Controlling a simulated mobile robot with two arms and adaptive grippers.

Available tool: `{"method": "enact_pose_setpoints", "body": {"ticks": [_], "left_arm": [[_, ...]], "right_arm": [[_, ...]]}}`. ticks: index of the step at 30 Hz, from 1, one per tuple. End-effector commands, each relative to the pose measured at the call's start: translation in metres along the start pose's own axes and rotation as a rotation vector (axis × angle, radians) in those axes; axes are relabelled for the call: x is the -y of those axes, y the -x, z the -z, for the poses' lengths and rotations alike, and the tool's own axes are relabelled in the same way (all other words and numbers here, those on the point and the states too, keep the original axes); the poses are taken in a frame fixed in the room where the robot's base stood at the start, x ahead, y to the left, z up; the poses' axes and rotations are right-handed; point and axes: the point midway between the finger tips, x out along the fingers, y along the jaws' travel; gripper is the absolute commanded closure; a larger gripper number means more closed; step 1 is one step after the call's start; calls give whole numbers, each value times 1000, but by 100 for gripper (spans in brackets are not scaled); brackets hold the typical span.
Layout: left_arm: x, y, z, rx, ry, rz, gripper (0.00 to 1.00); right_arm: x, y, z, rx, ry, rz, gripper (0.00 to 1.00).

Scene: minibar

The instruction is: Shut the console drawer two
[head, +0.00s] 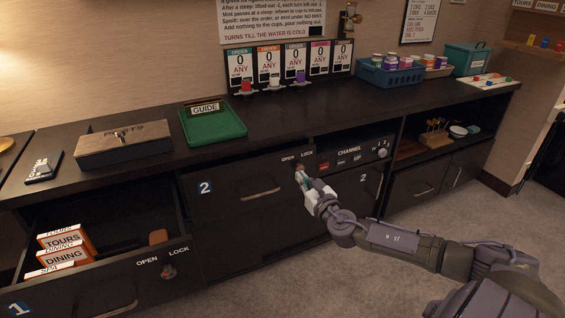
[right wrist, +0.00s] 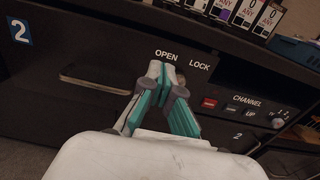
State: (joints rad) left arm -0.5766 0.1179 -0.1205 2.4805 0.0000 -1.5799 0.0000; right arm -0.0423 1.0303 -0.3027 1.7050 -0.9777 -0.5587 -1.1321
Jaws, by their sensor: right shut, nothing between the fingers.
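Console drawer two (head: 235,215) has a dark front with a blue "2" label and a recessed handle. Its front looks closed or nearly closed; I cannot tell whether it is fully flush. Its front also shows in the right wrist view (right wrist: 60,105). The OPEN/LOCK knob (head: 299,167) sits at its upper right corner. My right gripper (head: 301,178) is shut and empty, with its fingertips right at this knob. In the right wrist view the fingertips (right wrist: 162,70) partly hide the knob, so contact is unclear. My left gripper is out of view.
Drawer one (head: 120,277) stands open at the left, with several orange and white boxes (head: 66,246) inside. A channel panel (head: 350,158) lies right of drawer two. The counter holds a green guide tray (head: 213,129) and a wooden box (head: 124,145). The floor in front is clear.

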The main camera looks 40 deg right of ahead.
Motion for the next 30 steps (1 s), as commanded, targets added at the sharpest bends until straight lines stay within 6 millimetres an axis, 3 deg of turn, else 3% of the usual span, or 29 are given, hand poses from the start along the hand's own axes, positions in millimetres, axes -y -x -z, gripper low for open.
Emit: {"method": "enact_pose_setpoints", "body": {"ticks": [11, 14, 21, 30], "left_arm": [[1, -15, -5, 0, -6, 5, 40], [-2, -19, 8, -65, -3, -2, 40], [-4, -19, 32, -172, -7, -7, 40], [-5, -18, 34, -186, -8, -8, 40]], "right_arm": [[0, -76, 1, 4, -4, 1, 100], [-1, -91, 1, 2, -2, 0, 100], [-1, -105, 1, -1, -1, -2, 100], [-1, -106, 1, -1, 0, -2, 100]]}}
